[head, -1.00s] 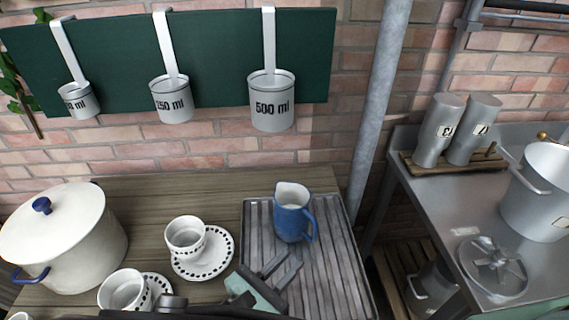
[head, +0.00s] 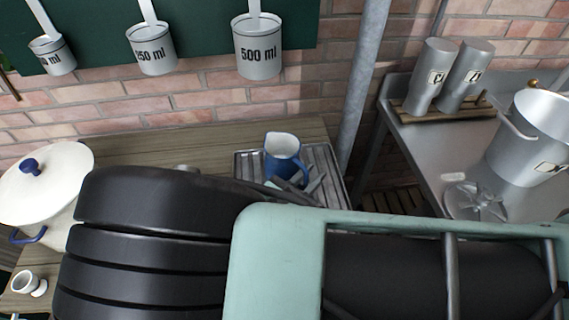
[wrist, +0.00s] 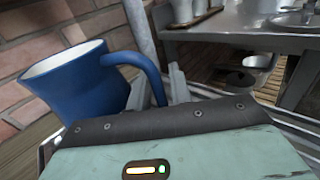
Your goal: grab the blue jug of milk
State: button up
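The blue jug (head: 283,160) with a white inside stands upright on the ribbed grey drying tray (head: 331,160). In the wrist view the jug (wrist: 75,88) fills the left side, its handle pointing right towards my fingers. My gripper (head: 304,184) is just in front and to the right of the jug in the head view, its fingers apart. In the wrist view my gripper (wrist: 165,88) is close beside the handle; part of one finger is hidden behind the handle. I cannot tell whether the fingers touch it. The jug's contents are not visible.
A white lidded pot (head: 45,180) and a small white cup (head: 29,283) stand left on the wooden counter. Measuring cups (head: 258,48) hang on the wall above. A grey pipe (head: 362,90) rises behind the tray. My arm hides much of the counter.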

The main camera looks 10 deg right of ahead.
grip_shut()
jog(key=shift+r, duration=0.1)
